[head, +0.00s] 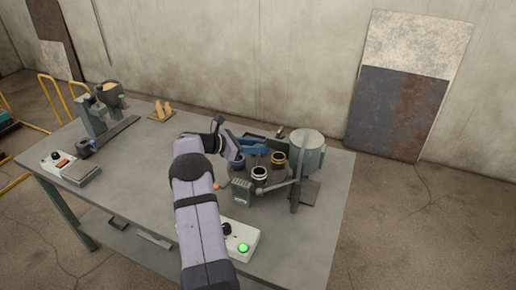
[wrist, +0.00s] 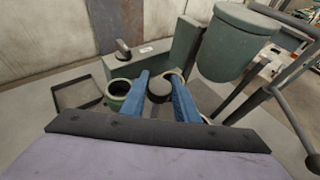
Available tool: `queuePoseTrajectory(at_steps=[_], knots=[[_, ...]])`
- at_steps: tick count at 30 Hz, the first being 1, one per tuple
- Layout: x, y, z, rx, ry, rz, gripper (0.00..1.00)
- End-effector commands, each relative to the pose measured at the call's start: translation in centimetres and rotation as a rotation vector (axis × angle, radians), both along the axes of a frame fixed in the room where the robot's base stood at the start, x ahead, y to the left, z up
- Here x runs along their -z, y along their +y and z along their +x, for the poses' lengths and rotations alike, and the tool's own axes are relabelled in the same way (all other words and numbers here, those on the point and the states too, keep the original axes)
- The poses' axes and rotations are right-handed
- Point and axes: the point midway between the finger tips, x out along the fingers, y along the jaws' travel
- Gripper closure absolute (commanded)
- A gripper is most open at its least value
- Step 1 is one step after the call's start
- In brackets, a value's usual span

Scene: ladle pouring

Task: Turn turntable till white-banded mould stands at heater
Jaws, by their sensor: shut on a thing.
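The white-banded mould (head: 259,173) stands upright on the dark turntable (head: 270,184), on its near side. A yellow-banded mould (head: 278,158) stands behind and right of it, and another mould (head: 237,160) is at the left. A small finned green box (head: 241,190), perhaps the heater, stands at the near left edge of the turntable. My gripper (head: 264,149) reaches over the far side of the turntable. In the wrist view its blue fingers (wrist: 159,88) are closed around a dark round part between them; what it is exactly is partly hidden. A mould (wrist: 118,87) shows left of the fingers.
A large green pot (head: 307,150) on a stand with a lever rises right of the turntable. A control box (head: 238,240) with a lit green button is at the front. Another pot (head: 110,95) and a switch box (head: 75,168) are at the left. The table's middle left is clear.

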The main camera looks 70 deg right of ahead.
Motion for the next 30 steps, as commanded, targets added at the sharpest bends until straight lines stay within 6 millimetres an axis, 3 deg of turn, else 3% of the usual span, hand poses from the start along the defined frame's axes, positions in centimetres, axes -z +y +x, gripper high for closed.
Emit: queuePoseTrajectory(at_steps=[24, 25, 27, 30], knots=[[-0.03, 0.02, -0.09, 0.077, 0.003, 0.000, 1.00], [-0.03, 0.02, -0.09, 0.077, 0.003, 0.000, 0.70], [-0.03, 0.01, -0.08, 0.076, 0.003, 0.000, 0.54], [-0.03, 0.00, -0.08, 0.075, 0.002, -0.001, 0.54]])
